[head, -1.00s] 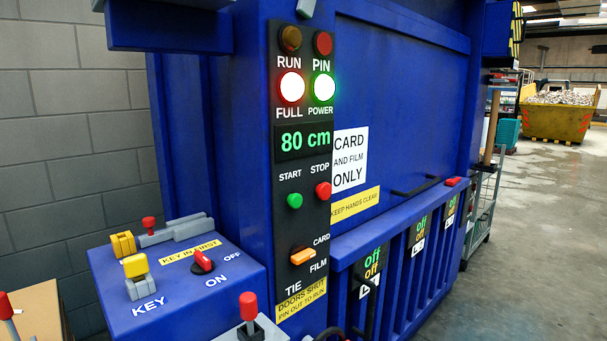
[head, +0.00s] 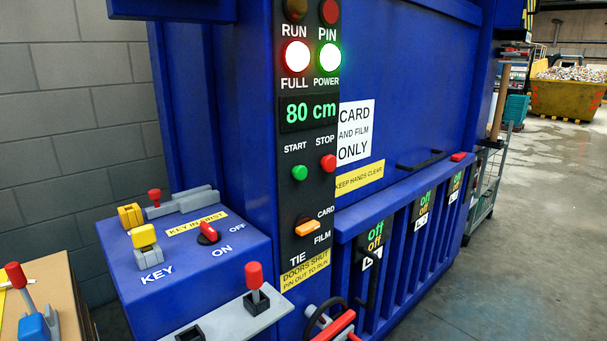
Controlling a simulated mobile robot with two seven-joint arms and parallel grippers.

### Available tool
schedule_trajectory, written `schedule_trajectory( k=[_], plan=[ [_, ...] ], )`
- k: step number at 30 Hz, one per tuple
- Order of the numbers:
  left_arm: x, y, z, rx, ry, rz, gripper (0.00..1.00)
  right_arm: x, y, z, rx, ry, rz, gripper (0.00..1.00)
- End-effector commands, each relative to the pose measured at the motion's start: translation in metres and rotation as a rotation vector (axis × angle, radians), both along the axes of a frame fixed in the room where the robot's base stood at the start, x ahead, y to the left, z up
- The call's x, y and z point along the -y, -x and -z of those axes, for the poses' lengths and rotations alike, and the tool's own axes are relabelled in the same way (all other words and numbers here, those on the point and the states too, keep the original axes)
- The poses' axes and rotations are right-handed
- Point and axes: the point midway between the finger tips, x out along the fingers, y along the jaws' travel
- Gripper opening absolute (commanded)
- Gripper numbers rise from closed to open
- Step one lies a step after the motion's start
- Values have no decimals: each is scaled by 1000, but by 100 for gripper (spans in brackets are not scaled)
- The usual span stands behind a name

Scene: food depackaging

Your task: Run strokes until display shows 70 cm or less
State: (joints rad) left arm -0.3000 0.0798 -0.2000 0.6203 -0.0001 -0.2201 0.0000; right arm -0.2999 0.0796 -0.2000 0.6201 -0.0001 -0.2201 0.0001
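The display (head: 309,112) on the blue baler's black panel reads 80 cm in green. The FULL lamp (head: 297,57) is lit with a red rim and the POWER lamp (head: 330,57) is lit with a green rim. The RUN lamp (head: 295,10) and PIN lamp (head: 329,12) look dark. The green START button (head: 299,173) and red STOP button (head: 328,163) sit below the display. The orange selector (head: 307,229) sits beside the CARD and FILM labels. A yellow key (head: 143,237) and a red switch (head: 208,232) are on the blue box. Neither gripper shows.
A grey plate with a red-knobbed lever (head: 255,289) projects at the front. A cardboard box (head: 60,290) with a blue and red tool stands at the lower left. A red-handled wheel (head: 330,320) is at the bottom. Open floor (head: 530,220) lies to the right.

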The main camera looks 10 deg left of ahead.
Motion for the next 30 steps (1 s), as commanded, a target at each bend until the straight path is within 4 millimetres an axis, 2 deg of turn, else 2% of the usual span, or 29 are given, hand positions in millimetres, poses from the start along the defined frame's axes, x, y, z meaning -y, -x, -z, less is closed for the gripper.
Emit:
schedule_trajectory(
  k=[2, 22, 30],
  plan=[
    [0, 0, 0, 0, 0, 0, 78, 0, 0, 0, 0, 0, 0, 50],
    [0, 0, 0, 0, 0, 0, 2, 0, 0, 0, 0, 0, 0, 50],
    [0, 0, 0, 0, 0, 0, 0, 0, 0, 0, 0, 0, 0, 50]
  ],
)
